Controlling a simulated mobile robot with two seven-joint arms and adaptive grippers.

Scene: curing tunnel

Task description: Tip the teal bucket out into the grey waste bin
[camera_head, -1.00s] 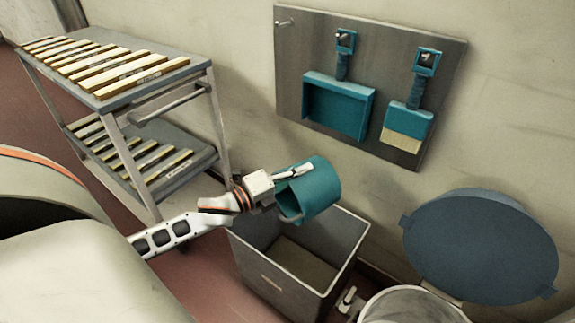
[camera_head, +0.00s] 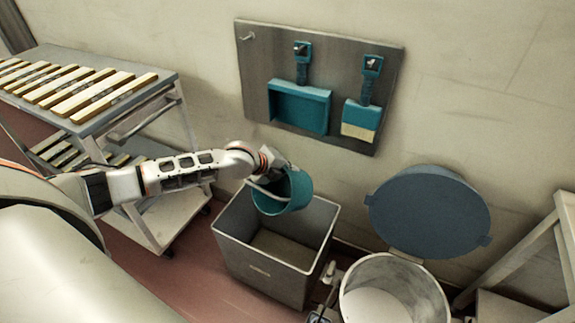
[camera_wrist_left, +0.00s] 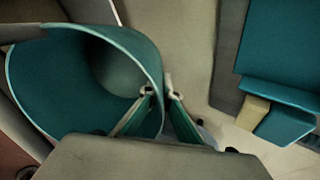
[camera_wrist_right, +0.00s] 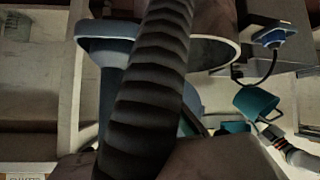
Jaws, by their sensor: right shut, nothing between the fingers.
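The teal bucket (camera_head: 296,190) is tilted above the open grey waste bin (camera_head: 236,262), its mouth towards the lower left in the head view. My left gripper (camera_head: 274,168) is shut on its rim. In the left wrist view the fingers (camera_wrist_left: 162,95) straddle the bucket's wall, and part of its inside (camera_wrist_left: 60,85) shows, with no contents that I can make out. The bucket also shows in the right wrist view (camera_wrist_right: 256,102). My right gripper (camera_wrist_right: 205,150) shows only partly in its own wrist view, mostly behind a black ribbed hose; it is shut and empty.
A white drum (camera_head: 385,298) with a raised blue lid (camera_head: 430,212) stands right of the bin. A wall board (camera_head: 258,60) holds a teal dustpan (camera_head: 300,108) and brush (camera_head: 360,118). A trolley (camera_head: 95,125) with wooden bars is left. A pale frame (camera_head: 535,240) stands far right.

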